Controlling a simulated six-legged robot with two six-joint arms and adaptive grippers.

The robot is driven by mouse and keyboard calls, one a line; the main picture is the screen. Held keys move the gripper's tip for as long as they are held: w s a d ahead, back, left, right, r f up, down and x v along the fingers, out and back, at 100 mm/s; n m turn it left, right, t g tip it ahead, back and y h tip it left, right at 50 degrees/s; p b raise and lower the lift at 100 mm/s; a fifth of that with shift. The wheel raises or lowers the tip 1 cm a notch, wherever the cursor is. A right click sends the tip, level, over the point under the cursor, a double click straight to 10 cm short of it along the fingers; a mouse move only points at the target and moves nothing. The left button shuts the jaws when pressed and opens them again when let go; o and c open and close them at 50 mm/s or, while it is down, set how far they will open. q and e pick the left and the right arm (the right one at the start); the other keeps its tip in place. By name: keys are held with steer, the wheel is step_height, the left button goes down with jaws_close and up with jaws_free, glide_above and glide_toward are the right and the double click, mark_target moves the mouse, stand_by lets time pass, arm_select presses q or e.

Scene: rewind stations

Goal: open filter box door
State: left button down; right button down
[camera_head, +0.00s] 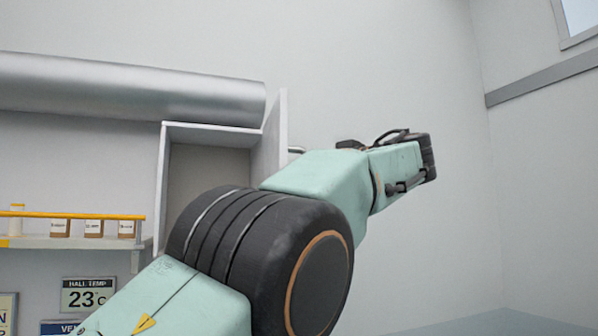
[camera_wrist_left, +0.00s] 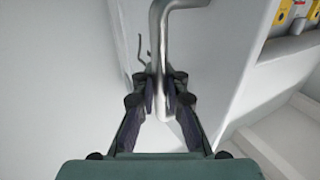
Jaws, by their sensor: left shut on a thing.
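The filter box (camera_head: 210,133) is a pale grey box on the wall, below the large metal duct. Its door (camera_head: 274,135) stands swung out at the right side, and the box's interior shows. The door's handle (camera_head: 297,150) sticks out to the right of the door. In the wrist view the handle is a bent silver bar (camera_wrist_left: 158,45). My left gripper (camera_wrist_left: 161,97) is shut on that bar, one finger on each side. The white door panel (camera_wrist_left: 215,65) is beside it. In the head view my left arm covers the lower part of the box and door.
A metal duct (camera_head: 130,88) runs along the wall above the box. A shelf (camera_head: 75,241) with a yellow rail and several small jars is at left. A temperature sign (camera_head: 89,295) hangs below it. The wall to the right is bare and clear.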

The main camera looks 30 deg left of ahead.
arm_select(q)
steer(key=shift+s, duration=0.1)
steer(key=shift+r+g, duration=0.15)
steer(key=shift+g, duration=0.15)
arm_select(e)
steer(key=shift+w+a+r, duration=0.1)
steer(key=shift+w+r, duration=0.15)
steer(key=shift+r, duration=0.1)
arm_select(q)
steer(key=shift+w+d, duration=0.2)
arm_select(e)
steer(key=shift+w, duration=0.2)
arm_select(q)
steer(key=shift+s+a, duration=0.1)
arm_select(e)
steer(key=shift+s, duration=0.1)
